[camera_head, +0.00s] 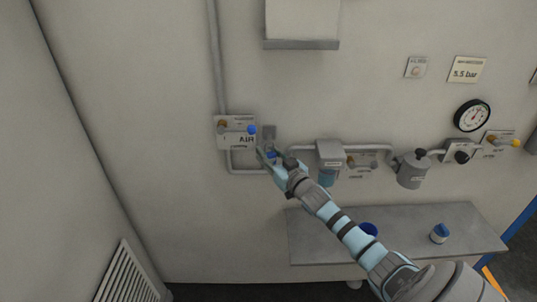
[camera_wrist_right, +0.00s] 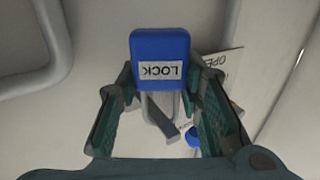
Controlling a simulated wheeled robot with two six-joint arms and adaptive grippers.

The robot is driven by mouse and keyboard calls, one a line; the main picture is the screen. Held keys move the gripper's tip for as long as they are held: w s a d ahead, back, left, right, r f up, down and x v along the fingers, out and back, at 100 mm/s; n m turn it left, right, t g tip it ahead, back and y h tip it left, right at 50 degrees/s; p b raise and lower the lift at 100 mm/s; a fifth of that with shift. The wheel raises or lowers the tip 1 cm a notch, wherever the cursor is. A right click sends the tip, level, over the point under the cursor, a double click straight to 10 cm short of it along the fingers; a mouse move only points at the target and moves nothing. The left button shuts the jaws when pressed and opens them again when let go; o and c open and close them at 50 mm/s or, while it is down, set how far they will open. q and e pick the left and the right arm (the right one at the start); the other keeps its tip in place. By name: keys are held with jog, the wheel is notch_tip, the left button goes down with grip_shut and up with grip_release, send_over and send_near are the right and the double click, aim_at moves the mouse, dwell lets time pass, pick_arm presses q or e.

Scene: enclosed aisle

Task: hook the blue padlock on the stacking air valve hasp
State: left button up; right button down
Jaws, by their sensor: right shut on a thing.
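The blue padlock (camera_wrist_right: 160,48) with a white LOCK label is between the fingers of my right gripper (camera_wrist_right: 161,85) in the wrist view. Its grey shackle points down in that picture, close to a dark grey bar; I cannot tell whether they are hooked. In the head view my right gripper (camera_head: 269,153) is at the wall with the padlock (camera_head: 272,155) partly hidden. Just above it is a grey plate (camera_head: 269,132), next to the AIR valve's blue knob (camera_head: 252,129). The knob also shows in the wrist view (camera_wrist_right: 193,138). The left gripper is out of view.
Pipes run along the wall to a filter unit (camera_head: 330,152) and a grey canister (camera_head: 411,170) right of the gripper. A grey shelf (camera_head: 400,240) below holds blue items. A box (camera_head: 302,20) hangs above. The wall at left is bare.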

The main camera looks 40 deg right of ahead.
jog(key=c, duration=1)
grip_release()
jog(key=shift+c, duration=0.2)
jog(key=shift+s+a+f, duration=0.1)
jog(key=shift+s, duration=0.55)
jog(key=s, duration=0.6)
jog(key=shift+s+a, duration=0.15)
jog(key=shift+a, duration=0.2)
